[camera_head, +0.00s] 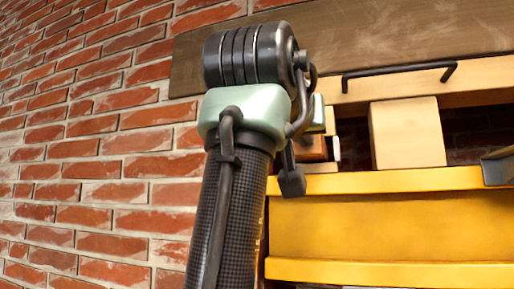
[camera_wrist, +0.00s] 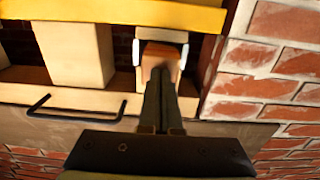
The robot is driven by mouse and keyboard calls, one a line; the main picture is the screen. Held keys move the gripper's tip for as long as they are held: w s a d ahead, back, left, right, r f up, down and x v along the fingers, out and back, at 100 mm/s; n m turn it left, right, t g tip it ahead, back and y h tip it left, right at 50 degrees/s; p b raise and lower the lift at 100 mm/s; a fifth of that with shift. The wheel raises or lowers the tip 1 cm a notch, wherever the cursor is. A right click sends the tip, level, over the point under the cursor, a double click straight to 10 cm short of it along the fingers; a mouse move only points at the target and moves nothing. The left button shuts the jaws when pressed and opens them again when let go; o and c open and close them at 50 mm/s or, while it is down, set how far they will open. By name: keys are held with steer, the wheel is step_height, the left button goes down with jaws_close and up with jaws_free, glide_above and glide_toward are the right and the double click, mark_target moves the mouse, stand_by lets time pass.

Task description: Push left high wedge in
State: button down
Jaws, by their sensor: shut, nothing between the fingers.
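In the wrist view an orange-brown wedge (camera_wrist: 161,52) sits in the gap at the end of the wooden frame, with pale pieces on both sides of it and above it. My gripper (camera_wrist: 160,74) is shut and empty, with its fingertips overlapping the wedge's near face. I cannot tell whether they touch it. In the head view part of the wedge (camera_head: 313,148) shows just right of my arm, above the yellow beam (camera_head: 390,228). My arm hides the rest of that corner, and my fingertips are not visible there.
A pale wooden block (camera_head: 407,134) stands upright between the yellow beam and the upper timber (camera_head: 480,80). A black bracket (camera_head: 400,71) is fixed above it. A grey-brown board (camera_head: 345,45) runs along the top. The brick wall (camera_head: 90,150) is on the left.

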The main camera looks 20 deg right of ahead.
steer(key=shift+w+d, duration=0.1)
steer(key=shift+w, duration=0.1)
steer(key=shift+x, duration=0.8)
steer(key=b+v, duration=0.4)
steer(key=v, duration=0.5)
steer(key=shift+w, duration=0.1)
stand_by(0.3)
